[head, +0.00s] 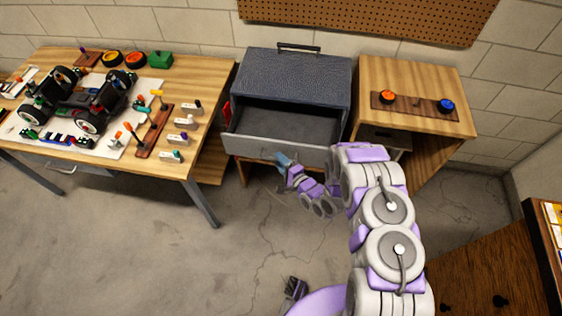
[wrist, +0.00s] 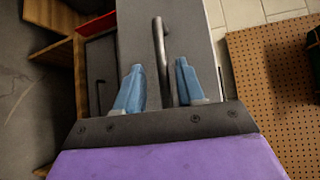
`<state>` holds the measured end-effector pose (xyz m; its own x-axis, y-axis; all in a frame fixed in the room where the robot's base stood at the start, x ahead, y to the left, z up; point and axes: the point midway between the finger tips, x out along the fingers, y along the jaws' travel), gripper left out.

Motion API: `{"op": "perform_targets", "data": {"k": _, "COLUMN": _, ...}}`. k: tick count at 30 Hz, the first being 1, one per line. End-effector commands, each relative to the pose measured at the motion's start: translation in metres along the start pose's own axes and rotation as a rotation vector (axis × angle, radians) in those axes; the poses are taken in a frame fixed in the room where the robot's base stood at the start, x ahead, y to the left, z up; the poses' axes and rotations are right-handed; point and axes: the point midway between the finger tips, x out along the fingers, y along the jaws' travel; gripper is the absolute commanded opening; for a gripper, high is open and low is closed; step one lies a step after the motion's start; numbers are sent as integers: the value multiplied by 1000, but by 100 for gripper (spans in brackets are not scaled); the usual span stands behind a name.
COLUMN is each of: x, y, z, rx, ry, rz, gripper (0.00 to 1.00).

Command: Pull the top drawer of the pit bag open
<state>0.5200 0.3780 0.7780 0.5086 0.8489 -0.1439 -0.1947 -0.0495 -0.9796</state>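The pit bag (head: 300,75) is a dark blue-grey box with a black top handle, standing between two wooden tables. Its top drawer (head: 275,147) is pulled out, and the dark inside looks empty. My gripper (head: 282,159) is low in front of the drawer's grey front panel. In the wrist view, the gripper's blue fingers (wrist: 159,75) are apart. The drawer's metal bar handle (wrist: 159,45) runs down into the gap between them, with space visible on both sides. I cannot tell whether either finger touches it.
The left workbench (head: 215,75) holds a toy car (head: 80,100), tools and small parts. The right wooden table (head: 435,75) carries a board with orange and blue wheels. A brown cabinet (head: 490,280) stands at lower right. The concrete floor (head: 240,250) before the bag is clear.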

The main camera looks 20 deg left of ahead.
Motion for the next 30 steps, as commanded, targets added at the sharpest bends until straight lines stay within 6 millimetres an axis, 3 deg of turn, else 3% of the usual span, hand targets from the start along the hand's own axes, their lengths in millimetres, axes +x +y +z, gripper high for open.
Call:
{"op": "perform_targets", "data": {"k": 7, "x": -2, "y": -2, "z": 0, "rx": 0, "ry": 0, "rz": -2, "gripper": 38}}
{"op": "perform_targets", "data": {"k": 11, "x": -13, "y": -1, "z": -1, "rx": 1, "ry": 2, "rz": 0, "gripper": 38}}
{"op": "perform_targets", "data": {"k": 30, "x": -126, "y": 0, "z": -2, "rx": 1, "ry": 4, "rz": 1, "gripper": 38}}
